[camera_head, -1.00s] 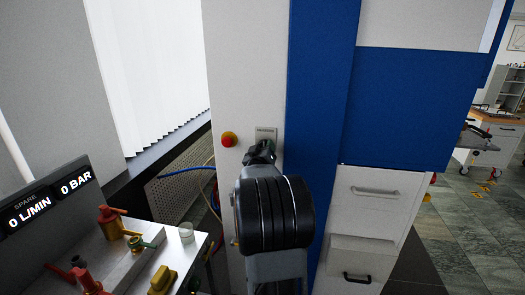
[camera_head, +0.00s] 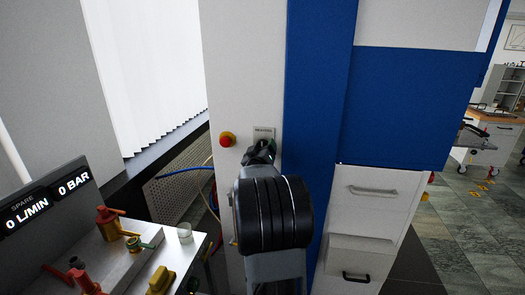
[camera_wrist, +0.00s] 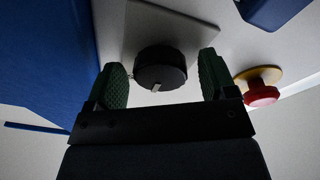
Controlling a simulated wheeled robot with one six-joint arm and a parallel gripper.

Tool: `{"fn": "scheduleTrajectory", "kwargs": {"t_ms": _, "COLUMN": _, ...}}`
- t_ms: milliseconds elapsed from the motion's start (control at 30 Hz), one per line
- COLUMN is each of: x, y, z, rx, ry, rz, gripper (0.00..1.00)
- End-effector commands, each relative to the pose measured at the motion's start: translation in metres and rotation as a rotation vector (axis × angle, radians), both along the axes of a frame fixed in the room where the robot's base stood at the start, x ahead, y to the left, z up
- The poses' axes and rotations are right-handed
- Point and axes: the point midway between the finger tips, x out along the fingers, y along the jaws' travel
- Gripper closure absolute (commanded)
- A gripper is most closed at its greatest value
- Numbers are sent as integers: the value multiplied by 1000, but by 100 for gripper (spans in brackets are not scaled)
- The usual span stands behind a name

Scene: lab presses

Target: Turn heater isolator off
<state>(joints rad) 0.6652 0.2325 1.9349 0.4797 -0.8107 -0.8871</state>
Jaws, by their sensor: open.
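The heater isolator is a round black knob (camera_wrist: 160,68) on a grey plate in the wrist view; a light pointer mark shows at its lower edge. Its labelled plate (camera_head: 264,132) shows on the white panel in the head view, where my arm hides the knob. My gripper (camera_wrist: 162,80) is open, with one green padded finger on each side of the knob. A gap shows between the knob and each finger. In the head view my gripper (camera_head: 260,150) is in front of the plate.
A red emergency button (camera_head: 226,140) on a yellow base sits left of the plate; it also shows in the wrist view (camera_wrist: 261,90). A blue column (camera_head: 318,100) stands close on the right. A bench (camera_head: 125,258) with valves and a cup is at lower left.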

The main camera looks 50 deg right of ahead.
Motion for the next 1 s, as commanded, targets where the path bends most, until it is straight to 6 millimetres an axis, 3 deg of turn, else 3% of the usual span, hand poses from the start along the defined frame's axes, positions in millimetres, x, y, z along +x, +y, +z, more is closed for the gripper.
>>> {"fn": "scheduleTrajectory", "kwargs": {"t_ms": 233, "x": -7, "y": 13, "z": -2, "rx": -2, "ry": -2, "rz": 2, "gripper": 22}}
{"fn": "scheduleTrajectory", "kwargs": {"t_ms": 700, "x": -56, "y": 89, "z": -15, "rx": -1, "ry": -2, "rz": 3, "gripper": 22}}
{"fn": "scheduleTrajectory", "kwargs": {"t_ms": 1000, "x": -72, "y": 113, "z": -20, "rx": 0, "ry": 0, "rz": 1, "gripper": 22}}
